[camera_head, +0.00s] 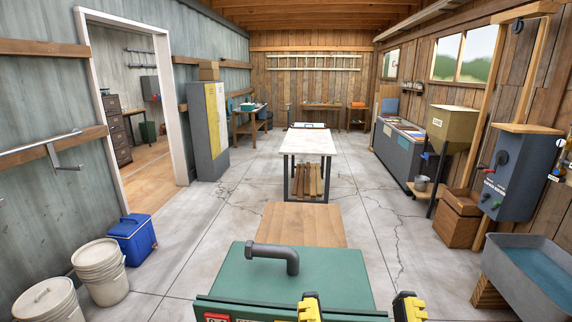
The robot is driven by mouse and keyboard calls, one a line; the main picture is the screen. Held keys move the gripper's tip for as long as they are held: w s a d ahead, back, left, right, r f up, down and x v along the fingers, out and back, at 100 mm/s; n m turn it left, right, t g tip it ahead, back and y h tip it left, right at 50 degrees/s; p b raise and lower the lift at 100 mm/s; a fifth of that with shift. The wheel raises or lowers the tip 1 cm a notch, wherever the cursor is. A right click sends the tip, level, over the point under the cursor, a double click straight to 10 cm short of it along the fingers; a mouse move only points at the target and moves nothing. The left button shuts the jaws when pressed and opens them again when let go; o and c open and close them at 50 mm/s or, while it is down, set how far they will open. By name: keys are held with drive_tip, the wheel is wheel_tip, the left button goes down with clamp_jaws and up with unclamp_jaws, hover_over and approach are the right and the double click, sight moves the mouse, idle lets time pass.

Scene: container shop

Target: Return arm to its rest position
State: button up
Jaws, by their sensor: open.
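My gripper (358,305) shows at the bottom edge of the head view, right of centre. Two black and yellow fingers stand apart with a wide gap between them, and nothing is seen held there. The rest of the gripper and my arm are cut off below the picture. The fingers appear over or in front of the near right part of a green-topped unit (330,270). I cannot tell how far they are from it.
A dark bent pipe (275,255) sits on the green top. Beyond are a wooden board (300,224) and a white-topped table (309,146). Buckets (100,270) and a blue cooler (131,240) stand left, a water trough (530,275) right. Floor between is clear.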

wheel_tip(320, 180, up, 28)
drive_tip(key=p, duration=2.5)
drive_tip(key=shift+p, duration=0.4)
drive_tip(key=shift+r, duration=0.1)
